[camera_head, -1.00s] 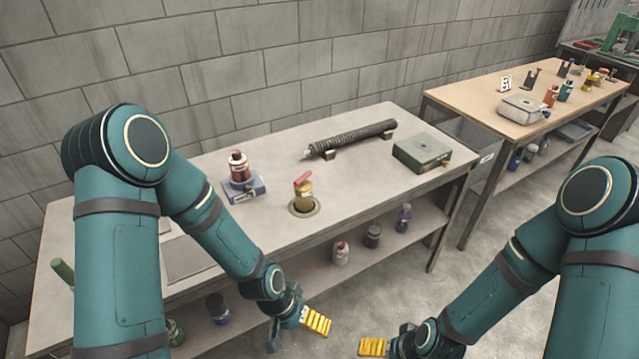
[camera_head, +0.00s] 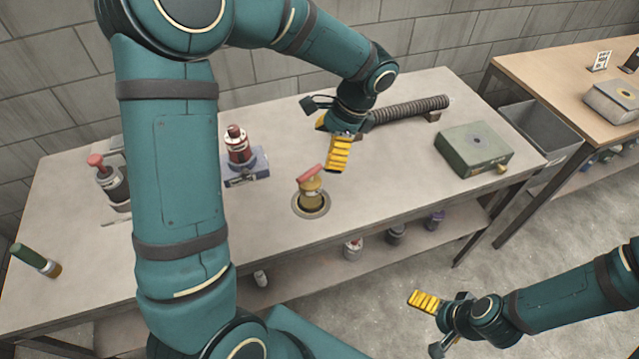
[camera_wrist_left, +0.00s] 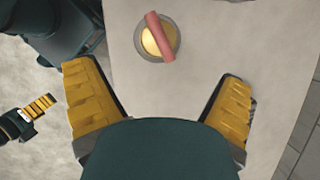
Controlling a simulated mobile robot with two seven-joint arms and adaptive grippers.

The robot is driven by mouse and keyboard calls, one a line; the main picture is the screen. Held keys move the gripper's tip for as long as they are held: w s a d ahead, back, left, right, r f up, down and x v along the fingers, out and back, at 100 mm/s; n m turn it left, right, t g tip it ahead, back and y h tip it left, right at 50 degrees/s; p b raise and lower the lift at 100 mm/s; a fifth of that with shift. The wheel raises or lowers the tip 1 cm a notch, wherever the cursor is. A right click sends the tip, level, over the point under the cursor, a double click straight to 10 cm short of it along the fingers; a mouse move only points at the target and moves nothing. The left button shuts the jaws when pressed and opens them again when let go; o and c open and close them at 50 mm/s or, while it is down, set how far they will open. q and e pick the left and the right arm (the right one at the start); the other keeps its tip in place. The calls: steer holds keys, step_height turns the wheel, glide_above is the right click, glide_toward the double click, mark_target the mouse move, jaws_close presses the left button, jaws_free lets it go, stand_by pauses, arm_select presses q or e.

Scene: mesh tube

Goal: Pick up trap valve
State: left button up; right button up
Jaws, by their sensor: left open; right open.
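The trap valve (camera_head: 313,188), a brass body with a red handle, stands in a round metal ring (camera_head: 311,207) on the grey table. In the left wrist view the valve (camera_wrist_left: 158,40) shows from above, beyond the open fingers and a little left of the middle. My left gripper (camera_head: 333,147) is open and empty above the table, just behind and right of the valve in the head view; its fingers (camera_wrist_left: 160,105) frame bare table in the wrist view. My right gripper (camera_head: 432,315) is open and empty in front of the table, over the floor.
A ribbed mesh tube (camera_head: 412,109) lies behind my left gripper. A green box (camera_head: 473,150) stands at the table's right. A red-and-dark bottle on a blue block (camera_head: 246,168) stands left of the valve. A green-handled item (camera_head: 36,260) lies at the far left.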

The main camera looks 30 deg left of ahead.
mark_target(313, 173)
arm_select(q)
steer(key=b+x, duration=0.1)
steer(key=x, duration=0.6)
steer(key=shift+s+f+b, duration=0.2)
steer(key=shift+f+b, duration=0.05)
steer(key=shift+b, duration=0.05)
steer(key=shift+b+x, duration=0.85)
steer(key=shift+x, duration=1.85)
steer(key=shift+w, duration=0.1)
steer(key=c, duration=1.4)
